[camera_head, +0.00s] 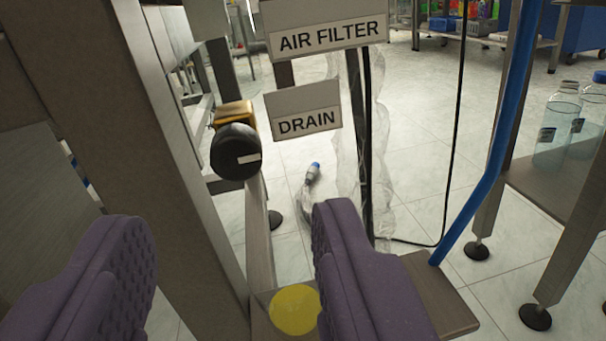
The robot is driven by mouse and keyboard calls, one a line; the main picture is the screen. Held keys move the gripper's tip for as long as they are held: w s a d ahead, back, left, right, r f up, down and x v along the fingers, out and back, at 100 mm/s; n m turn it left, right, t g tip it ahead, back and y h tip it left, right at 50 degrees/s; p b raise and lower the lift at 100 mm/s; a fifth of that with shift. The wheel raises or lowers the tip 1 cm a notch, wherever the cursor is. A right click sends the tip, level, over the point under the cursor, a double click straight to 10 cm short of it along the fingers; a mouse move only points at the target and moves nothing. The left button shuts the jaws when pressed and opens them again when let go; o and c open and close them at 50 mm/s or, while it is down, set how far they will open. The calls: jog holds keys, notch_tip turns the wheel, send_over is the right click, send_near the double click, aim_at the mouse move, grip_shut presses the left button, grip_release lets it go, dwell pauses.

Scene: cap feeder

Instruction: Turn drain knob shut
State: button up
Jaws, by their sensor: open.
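The drain knob (236,151) is a round black knob with a white mark on its face, set in front of a yellow-orange body (233,114). It sits left of the white DRAIN sign (303,110), beside a thick metal post. The white mark lies roughly level, tilted slightly. My gripper (235,225) has two purple padded fingers, spread wide and empty. The knob is farther off than the fingertips and shows above the gap between them. Nothing touches the knob.
A thick metal post (140,120) stands close at left. The AIR FILTER sign (325,30) hangs above. A blue hose (503,140), a bottle shelf (545,180) and a yellow disc (295,310) are at right and below.

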aim_at(234, 159)
jog(key=w+b, duration=0.2)
jog(key=w, duration=0.3)
jog(key=shift+w+f, duration=0.1)
jog(key=shift+w, duration=0.55)
grip_shut()
